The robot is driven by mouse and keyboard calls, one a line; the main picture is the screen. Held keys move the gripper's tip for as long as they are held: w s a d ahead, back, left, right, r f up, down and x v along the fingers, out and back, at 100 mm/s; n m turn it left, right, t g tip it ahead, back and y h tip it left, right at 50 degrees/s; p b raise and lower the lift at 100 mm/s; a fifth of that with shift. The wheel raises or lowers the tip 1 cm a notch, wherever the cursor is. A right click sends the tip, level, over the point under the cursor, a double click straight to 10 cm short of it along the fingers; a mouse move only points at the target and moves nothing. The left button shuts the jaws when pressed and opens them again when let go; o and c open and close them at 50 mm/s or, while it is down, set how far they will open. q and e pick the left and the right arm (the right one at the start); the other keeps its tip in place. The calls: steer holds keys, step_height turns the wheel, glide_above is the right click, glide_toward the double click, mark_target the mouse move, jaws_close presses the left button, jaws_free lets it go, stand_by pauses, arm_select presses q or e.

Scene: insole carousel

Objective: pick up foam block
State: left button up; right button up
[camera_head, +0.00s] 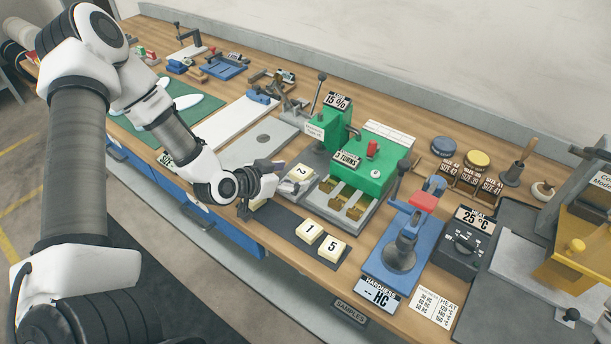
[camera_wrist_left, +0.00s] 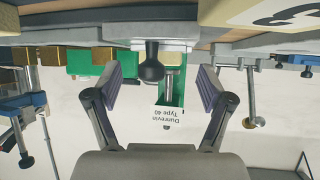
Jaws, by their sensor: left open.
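Foam blocks are cream squares with black numbers. Block 2 (camera_head: 301,172) lies just beyond my left gripper, by the green machine. My left gripper (camera_head: 287,181) is above the strip's left end, jaws apart. In the left wrist view, which is upside down, its fingers (camera_wrist_left: 158,88) are spread with nothing gripped. A block marked 3 (camera_wrist_left: 258,12) shows close at the top right, outside the fingers.
The green machine (camera_head: 372,170) stands behind the strip. A blue hardness stand (camera_head: 392,262) and a dark temperature box (camera_head: 460,248) are to the right. A grey plate (camera_head: 262,139) and a white board (camera_head: 232,122) lie behind my gripper. The aisle in front is clear.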

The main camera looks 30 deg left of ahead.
mark_target(301, 174)
arm_select(q)
steer(key=shift+x, duration=1.2)
steer(key=shift+a, duration=0.1)
steer(key=c, duration=1)
